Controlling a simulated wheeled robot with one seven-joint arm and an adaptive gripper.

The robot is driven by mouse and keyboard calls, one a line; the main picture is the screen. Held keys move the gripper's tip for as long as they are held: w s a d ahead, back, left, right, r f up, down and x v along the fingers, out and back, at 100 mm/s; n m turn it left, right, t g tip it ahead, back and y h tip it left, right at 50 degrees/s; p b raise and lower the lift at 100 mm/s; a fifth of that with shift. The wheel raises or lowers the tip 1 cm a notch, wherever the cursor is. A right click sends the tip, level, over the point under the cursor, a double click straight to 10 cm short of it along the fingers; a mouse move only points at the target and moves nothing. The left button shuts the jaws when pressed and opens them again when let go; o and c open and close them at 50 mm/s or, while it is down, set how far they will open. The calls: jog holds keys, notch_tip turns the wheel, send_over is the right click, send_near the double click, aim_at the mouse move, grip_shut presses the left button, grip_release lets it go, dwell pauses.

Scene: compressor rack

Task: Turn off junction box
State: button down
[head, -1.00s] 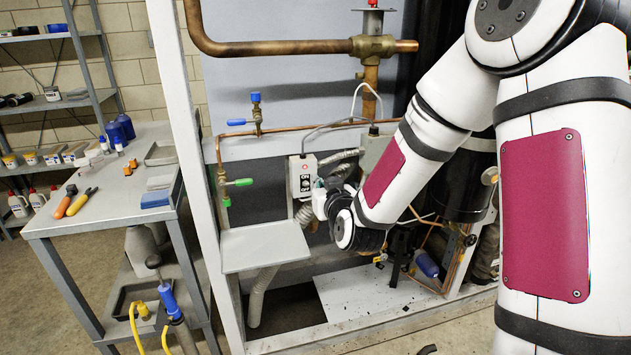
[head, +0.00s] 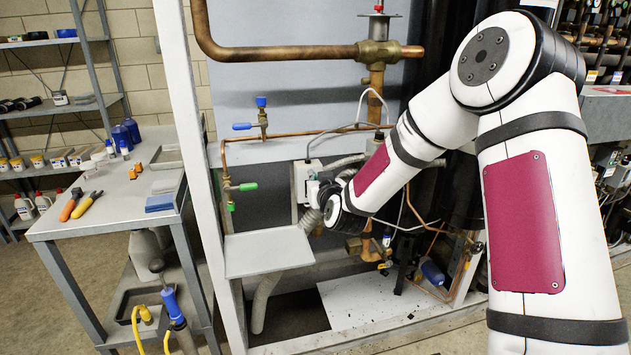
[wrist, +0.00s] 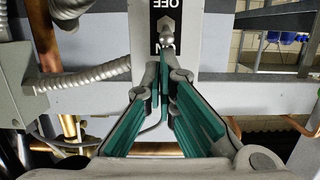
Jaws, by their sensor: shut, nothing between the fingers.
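The junction box (head: 300,181) is a light grey box on the rack's back panel, left of my forearm. My gripper (head: 316,191) is at its front and hides most of its face in the head view. In the wrist view the box face (wrist: 185,48) is close ahead, with an upside-down "OFF" label at the top. A metal toggle switch (wrist: 166,38) sits below that label, just beyond my fingertips (wrist: 167,68). The fingers are shut and empty, with green pads. A second label by the tips is mostly hidden. I cannot tell whether the fingers touch the toggle.
A flexible conduit (wrist: 85,76) runs beside the box. A grey shelf plate (head: 268,252) juts out below it. Copper pipe with a green-handled valve (head: 240,186) and a blue-handled valve (head: 251,126) lies left. A tool bench (head: 105,215) stands outside the rack, at left.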

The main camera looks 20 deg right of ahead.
jog(key=shift+s+f+t+b, duration=0.25)
jog(key=shift+t+b, duration=0.4)
jog(key=shift+b, duration=1.1)
jog(key=shift+s+f+t+b, duration=0.25)
jog(key=shift+t+b, duration=0.4)
jog(key=shift+b, duration=1.35)
jog(key=t+b, duration=0.1)
jog(key=b, duration=0.4)
jog(key=s+f+t+b, duration=0.1)
jog(key=t+b, duration=0.1)
jog(key=b, duration=0.3)
jog(key=shift+f, duration=0.15)
